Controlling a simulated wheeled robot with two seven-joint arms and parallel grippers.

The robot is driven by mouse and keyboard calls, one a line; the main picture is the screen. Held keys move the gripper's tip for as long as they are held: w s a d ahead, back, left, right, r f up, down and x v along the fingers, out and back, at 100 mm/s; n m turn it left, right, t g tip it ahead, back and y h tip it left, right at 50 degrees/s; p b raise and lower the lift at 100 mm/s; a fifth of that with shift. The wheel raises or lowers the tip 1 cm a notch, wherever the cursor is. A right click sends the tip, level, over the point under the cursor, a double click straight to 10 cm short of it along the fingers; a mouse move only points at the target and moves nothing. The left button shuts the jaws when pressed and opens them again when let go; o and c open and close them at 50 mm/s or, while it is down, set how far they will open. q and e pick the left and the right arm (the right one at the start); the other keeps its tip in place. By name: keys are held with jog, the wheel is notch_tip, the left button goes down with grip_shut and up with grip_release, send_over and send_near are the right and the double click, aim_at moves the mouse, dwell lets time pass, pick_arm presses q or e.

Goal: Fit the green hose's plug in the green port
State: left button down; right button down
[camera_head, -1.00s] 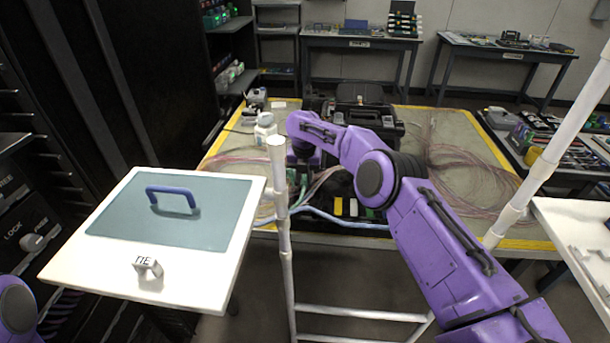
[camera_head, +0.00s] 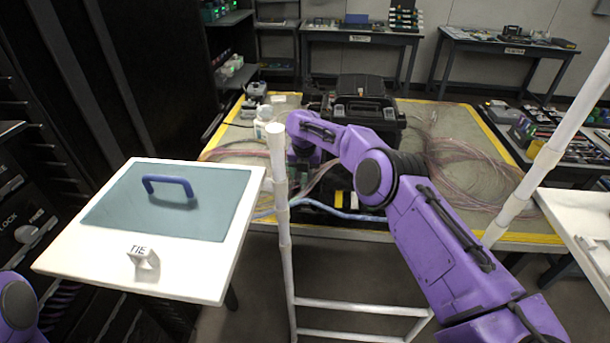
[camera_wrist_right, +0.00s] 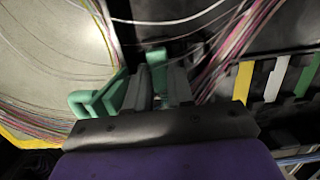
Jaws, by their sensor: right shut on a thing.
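My right gripper (camera_wrist_right: 160,88) shows in the right wrist view with its grey fingers shut on a green piece (camera_wrist_right: 157,66), which looks like the green hose's plug. A larger green bracket-shaped part (camera_wrist_right: 96,102) sits left of the fingers. A green strip (camera_wrist_right: 306,76) stands at the far right, beside white and yellow ones and apart from the gripper; I cannot tell whether it is the green port. In the head view my right wrist (camera_head: 304,128) hangs over the near part of the workbench, and the fingertips are hidden. My left gripper is out of view.
The yellow-edged workbench (camera_head: 475,238) carries a black case (camera_head: 362,108), a white bottle (camera_head: 264,115) and coiled thin fibres (camera_head: 465,170). A yellow strip (camera_wrist_right: 243,80) and white strip (camera_wrist_right: 275,78) stand right of the gripper. A white post (camera_head: 281,220) and a panel with a blue handle (camera_head: 168,187) stand nearer.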

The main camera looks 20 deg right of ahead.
aim_at(306, 181)
jog(key=shift+f+b, duration=0.4)
dwell(0.3)
jog(key=c, duration=0.9)
grip_release()
jog(key=shift+s, duration=0.1)
notch_tip(306, 181, up, 10)
jog(key=s, duration=0.1)
jog(key=shift+r+b, duration=0.25)
jog(key=shift+b, duration=0.15)
